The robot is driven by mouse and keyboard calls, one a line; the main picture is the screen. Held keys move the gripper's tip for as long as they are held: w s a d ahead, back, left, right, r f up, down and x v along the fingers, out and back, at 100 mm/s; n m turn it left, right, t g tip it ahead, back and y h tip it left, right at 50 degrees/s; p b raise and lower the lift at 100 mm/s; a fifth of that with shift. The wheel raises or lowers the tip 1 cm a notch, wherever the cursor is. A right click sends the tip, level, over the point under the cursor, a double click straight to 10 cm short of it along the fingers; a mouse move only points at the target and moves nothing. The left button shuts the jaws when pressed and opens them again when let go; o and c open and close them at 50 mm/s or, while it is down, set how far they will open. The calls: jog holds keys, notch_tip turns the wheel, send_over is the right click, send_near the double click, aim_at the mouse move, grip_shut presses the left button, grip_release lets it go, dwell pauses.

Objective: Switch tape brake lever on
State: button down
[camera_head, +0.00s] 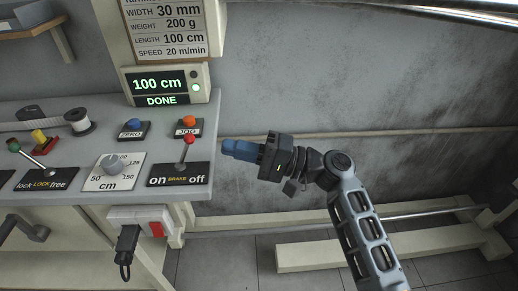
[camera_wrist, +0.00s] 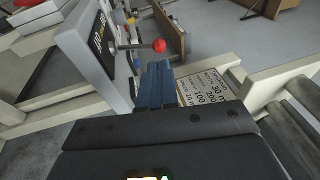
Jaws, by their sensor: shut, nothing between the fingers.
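The brake lever has a red ball knob (camera_head: 189,139) on a thin metal stem. It rises from a black plate (camera_head: 178,175) marked "on BRAKE off" and leans slightly right, toward "off". In the wrist view the red knob (camera_wrist: 159,45) shows just beyond my fingertips. My gripper (camera_head: 224,147), with blue fingers, is shut and empty. It is to the right of the lever, past the table's right edge, apart from the knob. The blue fingers also show in the wrist view (camera_wrist: 158,66).
Left of the brake are a grey dial (camera_head: 113,164) and a lock lever with a green knob (camera_head: 14,145). Behind are an orange button (camera_head: 189,121), a blue button (camera_head: 133,124) and a display (camera_head: 167,84) reading "100 cm DONE". Right of the table is free room.

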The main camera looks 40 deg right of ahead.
aim_at(187, 149)
jog(key=shift+p+x, duration=0.5)
jog(key=shift+x, duration=2.2)
jog(key=shift+r, duration=0.1)
